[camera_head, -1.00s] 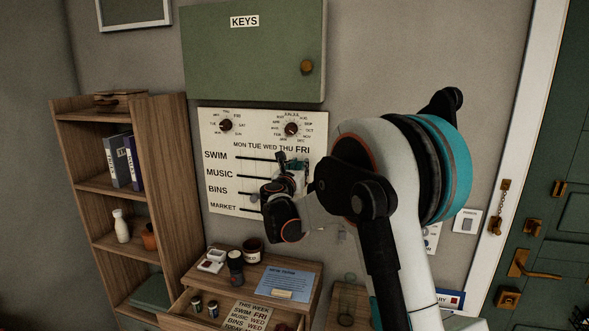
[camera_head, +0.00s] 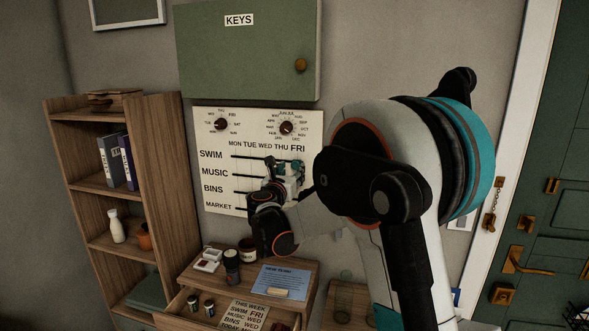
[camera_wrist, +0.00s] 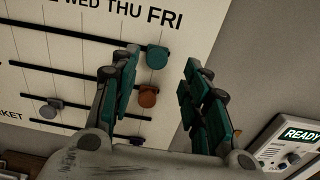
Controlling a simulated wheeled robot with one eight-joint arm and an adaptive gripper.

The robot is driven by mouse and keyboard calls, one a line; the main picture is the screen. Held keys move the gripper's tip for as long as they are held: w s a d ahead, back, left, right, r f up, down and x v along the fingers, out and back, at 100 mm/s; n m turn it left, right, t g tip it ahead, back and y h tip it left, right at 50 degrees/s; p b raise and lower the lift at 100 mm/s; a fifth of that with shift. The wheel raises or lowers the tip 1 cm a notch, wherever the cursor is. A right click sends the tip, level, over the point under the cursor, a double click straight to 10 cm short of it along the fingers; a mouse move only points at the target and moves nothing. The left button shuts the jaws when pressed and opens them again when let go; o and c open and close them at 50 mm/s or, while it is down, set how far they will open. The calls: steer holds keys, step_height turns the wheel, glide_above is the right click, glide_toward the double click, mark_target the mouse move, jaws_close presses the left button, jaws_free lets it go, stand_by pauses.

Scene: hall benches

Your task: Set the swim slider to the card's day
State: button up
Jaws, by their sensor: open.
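The white wall panel (camera_head: 215,125) carries rows SWIM, MUSIC, BINS and MARKET under MON to FRI. In the wrist view a teal knob (camera_wrist: 157,57) sits at the right end of the top visible slot, below FRI; this appears to be the swim slider. In the head view my gripper hides that part of the panel. My gripper (camera_wrist: 161,64) is open, its two fingers either side of the teal knob in the picture; contact cannot be told.
Two dials (camera_head: 221,124) top the panel. A READY device (camera_wrist: 296,148) is on the wall at right. A small cabinet (camera_head: 310,280) with jars and a blue sheet stands below.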

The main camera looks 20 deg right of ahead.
steer(key=v, duration=0.6)
steer(key=shift+s, duration=0.25)
steer(key=shift+a, duration=0.15)
steer(key=s+d+f+m+g+y+b, duration=0.1)
steer(key=s+f+m+g+y+b, duration=0.15)
steer(key=s+m, duration=0.65)
steer(key=s+d+f+m+g+y+b, duration=0.1)
steer(key=s+f+m+g, duration=0.4)
steer(key=s, duration=0.6)
steer(key=s+a+f+m+y+b, duration=0.1)
steer(key=s+a+f+m+y, duration=0.2)
steer(key=s+m, duration=0.4)
steer(key=s+a+f+m+y+b, duration=0.2)
steer(key=s+a+f+m+y, duration=0.2)
steer(key=s, duration=0.9)
step_height(320, 180, down, 3)
steer(key=a+m, duration=0.2)
steer(key=m, duration=0.1)
steer(key=shift+s+a+f+m, duration=0.2)
steer(key=shift+f+m, duration=0.05)
steer(key=shift+m, duration=0.15)
